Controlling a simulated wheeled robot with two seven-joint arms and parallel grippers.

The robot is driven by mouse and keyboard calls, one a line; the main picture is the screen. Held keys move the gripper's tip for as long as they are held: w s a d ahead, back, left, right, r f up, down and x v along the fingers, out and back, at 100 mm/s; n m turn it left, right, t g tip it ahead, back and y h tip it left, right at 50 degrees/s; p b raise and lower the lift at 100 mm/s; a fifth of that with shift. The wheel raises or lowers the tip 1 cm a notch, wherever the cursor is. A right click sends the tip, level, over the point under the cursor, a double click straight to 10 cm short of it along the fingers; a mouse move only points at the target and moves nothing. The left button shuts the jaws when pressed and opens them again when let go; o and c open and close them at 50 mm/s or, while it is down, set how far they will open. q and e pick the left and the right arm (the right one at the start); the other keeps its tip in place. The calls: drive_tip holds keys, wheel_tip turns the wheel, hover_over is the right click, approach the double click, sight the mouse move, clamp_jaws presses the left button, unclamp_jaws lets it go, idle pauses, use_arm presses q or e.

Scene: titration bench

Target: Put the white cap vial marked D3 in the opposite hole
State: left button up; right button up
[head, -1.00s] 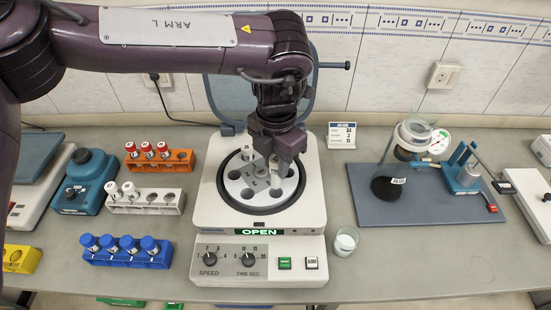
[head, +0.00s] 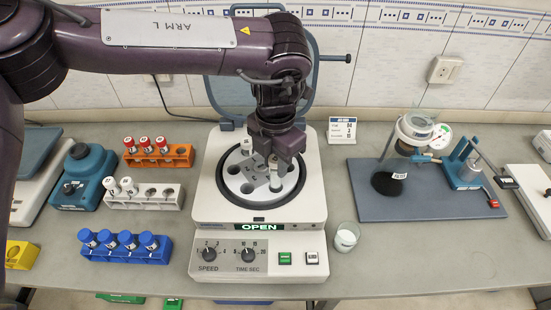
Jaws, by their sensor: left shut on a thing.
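My left gripper (head: 277,155) is low over the right back part of the round centrifuge rotor (head: 247,203). It is shut on a white cap vial (head: 274,163), which is upright and partly hidden by the fingers. I cannot tell whether the vial's bottom is inside a rotor hole, and its mark is not readable. Another white-capped vial (head: 246,147) stands at the back left of the rotor. The other rotor holes that I can see look empty. The centrifuge (head: 205,215) has its lid up and its display reads OPEN. My right gripper is out of view.
A white rack (head: 145,203) holds two white cap vials at its left, with empty holes at right. An orange rack (head: 158,162) holds red cap vials and a blue rack (head: 125,257) blue cap vials. A beaker (head: 346,237) stands right of the centrifuge, before a titration stand (head: 430,206).

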use_arm(q)
drive_tip(key=shift+f, duration=0.15)
idle(0.3)
drive_tip(key=shift+f, duration=0.15)
drive_tip(key=shift+f+b, duration=1.45)
drive_tip(key=shift+f, duration=0.8)
drive_tip(key=o, duration=1)
drive_tip(key=shift+o, duration=0.2)
